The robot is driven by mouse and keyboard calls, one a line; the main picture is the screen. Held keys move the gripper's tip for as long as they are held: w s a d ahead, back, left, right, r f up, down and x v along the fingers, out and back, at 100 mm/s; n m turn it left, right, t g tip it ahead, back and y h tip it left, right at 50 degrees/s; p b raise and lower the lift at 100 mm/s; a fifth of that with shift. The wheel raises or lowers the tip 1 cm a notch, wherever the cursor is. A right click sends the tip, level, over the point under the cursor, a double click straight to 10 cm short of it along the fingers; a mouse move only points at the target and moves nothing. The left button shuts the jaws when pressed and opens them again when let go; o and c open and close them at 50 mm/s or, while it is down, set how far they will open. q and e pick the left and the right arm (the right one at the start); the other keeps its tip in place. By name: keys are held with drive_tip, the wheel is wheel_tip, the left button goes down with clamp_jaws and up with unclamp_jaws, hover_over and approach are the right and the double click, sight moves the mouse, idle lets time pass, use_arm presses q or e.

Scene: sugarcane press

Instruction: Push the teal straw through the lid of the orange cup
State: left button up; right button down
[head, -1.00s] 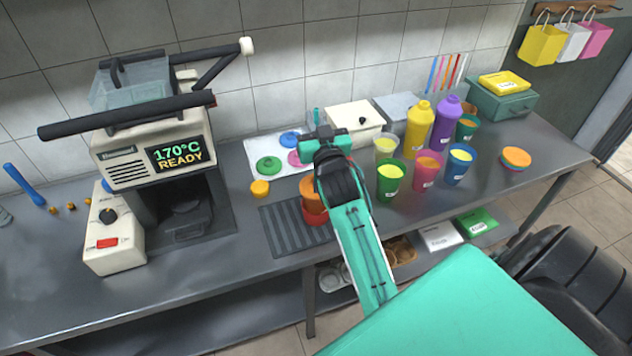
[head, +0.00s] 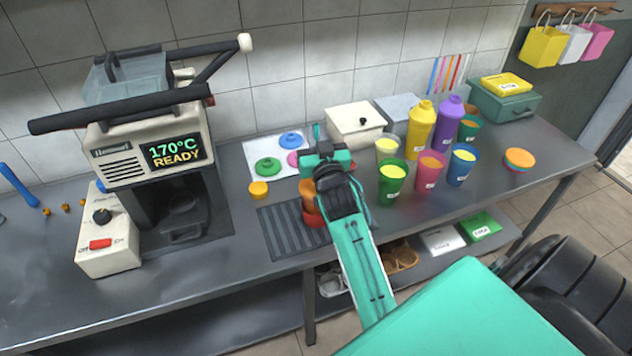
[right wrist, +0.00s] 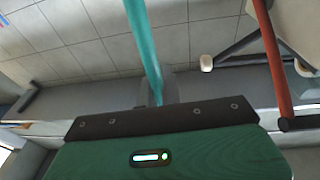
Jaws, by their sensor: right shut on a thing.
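My right gripper (head: 326,158) is shut on the teal straw (head: 316,131) and holds it roughly upright. The straw also rises from the jaws in the right wrist view (right wrist: 146,45). The orange cup (head: 308,190) stands on the dark ribbed mat (head: 283,232), with a redder part (head: 313,219) low on it. My right gripper and wrist are above and in front of the cup and hide its top, so I cannot see its lid or the straw's lower end. I cannot tell whether the straw touches the lid. My left gripper is out of view.
Several filled cups, such as a green one (head: 391,184), stand close on the right. A white box (head: 355,126) is behind. Loose lids, including a green one (head: 268,167), lie on a white sheet at left. The press (head: 150,150) stands further left.

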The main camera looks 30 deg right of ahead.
drive_tip(key=shift+f+b, duration=1.9)
drive_tip(key=shift+f, duration=1.6)
drive_tip(key=shift+f+b, duration=0.6)
drive_tip(key=c, duration=1.5)
unclamp_jaws()
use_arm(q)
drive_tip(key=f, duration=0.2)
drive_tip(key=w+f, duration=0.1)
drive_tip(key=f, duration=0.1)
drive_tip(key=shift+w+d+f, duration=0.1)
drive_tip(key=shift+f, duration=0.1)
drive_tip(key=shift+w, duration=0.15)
